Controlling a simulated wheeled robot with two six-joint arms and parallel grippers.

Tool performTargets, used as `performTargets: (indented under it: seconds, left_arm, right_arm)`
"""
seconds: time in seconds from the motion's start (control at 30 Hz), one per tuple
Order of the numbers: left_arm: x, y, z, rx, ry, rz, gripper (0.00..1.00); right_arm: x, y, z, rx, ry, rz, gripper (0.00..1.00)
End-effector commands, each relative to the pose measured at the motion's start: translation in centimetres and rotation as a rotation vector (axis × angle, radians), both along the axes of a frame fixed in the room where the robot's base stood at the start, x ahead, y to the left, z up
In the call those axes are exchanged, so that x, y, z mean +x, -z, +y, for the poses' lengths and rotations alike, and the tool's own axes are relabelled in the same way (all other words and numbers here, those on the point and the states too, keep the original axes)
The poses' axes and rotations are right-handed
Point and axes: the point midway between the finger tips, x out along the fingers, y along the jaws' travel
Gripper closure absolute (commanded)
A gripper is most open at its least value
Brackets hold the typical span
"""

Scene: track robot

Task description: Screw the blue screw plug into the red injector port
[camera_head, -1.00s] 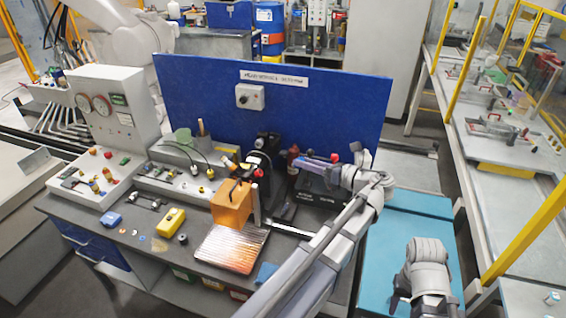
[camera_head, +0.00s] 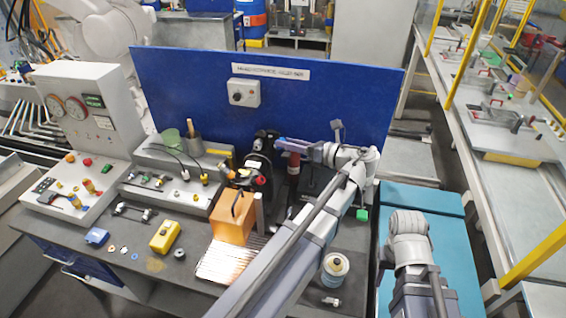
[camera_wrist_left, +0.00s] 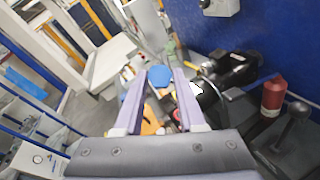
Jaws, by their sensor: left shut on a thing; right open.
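My left gripper (camera_head: 283,144) reaches in above the bench at the right, its fingers pointing left, in front of the blue back panel. In the left wrist view its two purple-grey fingers (camera_wrist_left: 158,88) are shut on the blue screw plug (camera_wrist_left: 160,76), which shows as a round blue face between the tips. The plug is hard to make out in the head view. A dark red upright cylinder (camera_head: 294,164) stands just below the fingers; it also shows at the right of the left wrist view (camera_wrist_left: 272,94). I cannot tell whether it is the injector port. My right gripper is out of view.
The black machine (camera_head: 262,150) stands left of the fingers, with an orange block (camera_head: 232,220) before it. A control box with gauges (camera_head: 85,105) is at the far left. A yellow box (camera_head: 165,237) and a can (camera_head: 334,267) stand on the bench.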

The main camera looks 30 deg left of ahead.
Motion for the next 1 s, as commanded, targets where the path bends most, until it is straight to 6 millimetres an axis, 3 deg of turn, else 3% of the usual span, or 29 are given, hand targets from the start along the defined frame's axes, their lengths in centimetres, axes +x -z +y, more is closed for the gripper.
performTargets:
  seconds: [0.37, 0.73, 1.0]
  left_arm:
    - [0.0, 3.5, 0.0, 0.0, 0.0, 0.0, 1.0]
    - [0.0, 8.9, 0.0, 0.0, 0.0, 0.0, 1.0]
    - [0.0, 10.1, 0.0, 0.0, 0.0, 0.0, 1.0]
  right_arm:
    - [0.0, 3.5, 0.0, -0.001, -0.004, 0.0, 0.5]
    - [0.0, 8.9, 0.0, -0.002, -0.012, 0.001, 0.5]
    - [0.0, 10.1, 0.0, -0.002, -0.015, 0.001, 0.5]
